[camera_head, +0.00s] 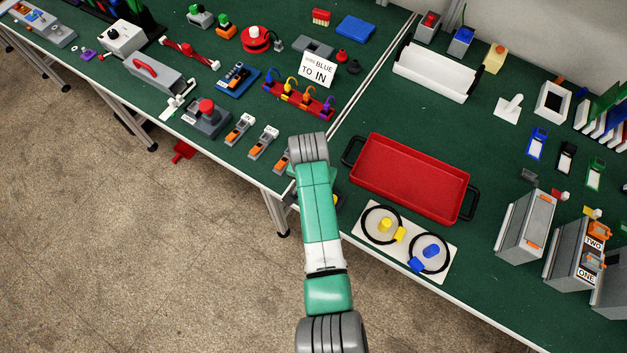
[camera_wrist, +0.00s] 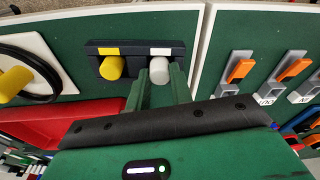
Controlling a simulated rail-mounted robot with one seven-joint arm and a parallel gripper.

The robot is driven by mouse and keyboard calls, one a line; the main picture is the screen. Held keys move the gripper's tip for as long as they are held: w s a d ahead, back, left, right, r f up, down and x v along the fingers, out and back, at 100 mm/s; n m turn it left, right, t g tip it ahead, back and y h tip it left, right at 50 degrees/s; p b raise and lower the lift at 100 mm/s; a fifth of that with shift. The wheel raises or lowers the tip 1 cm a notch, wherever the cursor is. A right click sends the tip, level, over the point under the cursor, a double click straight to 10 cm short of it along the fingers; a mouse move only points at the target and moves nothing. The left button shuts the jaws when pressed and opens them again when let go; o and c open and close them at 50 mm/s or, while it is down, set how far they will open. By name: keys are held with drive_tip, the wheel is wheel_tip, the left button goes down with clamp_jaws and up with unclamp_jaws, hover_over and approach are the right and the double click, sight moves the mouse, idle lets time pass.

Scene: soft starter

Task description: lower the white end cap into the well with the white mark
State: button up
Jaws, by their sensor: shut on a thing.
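The white end cap (camera_wrist: 158,70) is a short pale cylinder in the wrist view. My gripper (camera_wrist: 160,78) is shut on it, one finger on each side. Behind it is a dark block (camera_wrist: 134,49) with a yellow mark (camera_wrist: 108,51) and a white mark (camera_wrist: 160,51). The cap lines up below the white mark in the picture and covers that well; I cannot tell whether it is above the well or partly in it. A yellow end cap (camera_wrist: 112,68) stands at the yellow-marked side. In the head view my arm hides the gripper and most of the block.
A red tray (camera_head: 410,175) and a white board (camera_head: 404,262) with two black rings lie to the right in the head view. Orange-levered clamps (camera_wrist: 240,70) stand right of a pale table seam in the wrist view. Green table shows around the block.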

drive_tip(key=shift+f, duration=0.2)
drive_tip(key=o, duration=1)
drive_tip(key=r, duration=0.2)
drive_tip(key=r+p, duration=0.1)
drive_tip(key=r, duration=0.2)
drive_tip(key=s+r, duration=0.1)
drive_tip(key=r, duration=0.1)
drive_tip(key=shift+a+r, duration=0.15)
drive_tip(key=shift+r, duration=0.25)
